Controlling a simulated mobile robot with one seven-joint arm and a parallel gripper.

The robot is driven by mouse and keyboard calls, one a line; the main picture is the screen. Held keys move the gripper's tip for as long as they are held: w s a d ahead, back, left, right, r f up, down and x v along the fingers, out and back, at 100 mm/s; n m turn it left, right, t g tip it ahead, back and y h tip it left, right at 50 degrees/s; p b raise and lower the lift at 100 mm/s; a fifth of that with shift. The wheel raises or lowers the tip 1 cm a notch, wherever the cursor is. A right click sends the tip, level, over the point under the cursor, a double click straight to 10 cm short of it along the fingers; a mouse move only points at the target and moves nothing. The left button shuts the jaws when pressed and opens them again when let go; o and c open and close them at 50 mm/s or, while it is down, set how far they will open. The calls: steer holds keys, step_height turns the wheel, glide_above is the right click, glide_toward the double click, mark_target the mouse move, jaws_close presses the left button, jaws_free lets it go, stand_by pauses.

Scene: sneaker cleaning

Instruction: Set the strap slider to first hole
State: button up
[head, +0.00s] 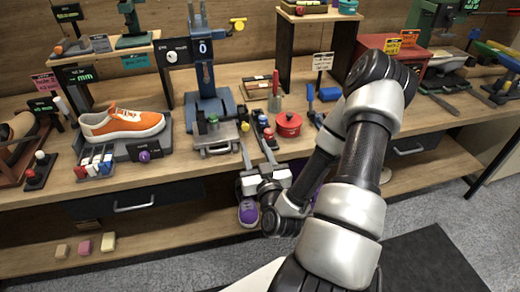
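My gripper (256,146) is at the front edge of the workbench (190,185), in front of a small panel with coloured knobs (266,131). Its two fingers point away from me toward the bench and stand apart, with nothing visible between them. I cannot pick out the strap slider or its holes for certain at this size. An orange sneaker (122,123) with a white sole rests on a grey stand at the left. A grey clamp-like device with a green knob (214,137) stands just left of my gripper.
A blue press (205,75) with a "0" display stands behind. A red pot (288,124) and a red-handled tool (275,88) are right of my gripper. Purple-toed shoes (249,212) sit on the lower shelf below it. My arm covers part of the bench at the right.

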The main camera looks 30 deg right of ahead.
steer(key=p+v, duration=0.3)
steer(key=v, duration=0.3)
steer(key=shift+p, duration=0.4)
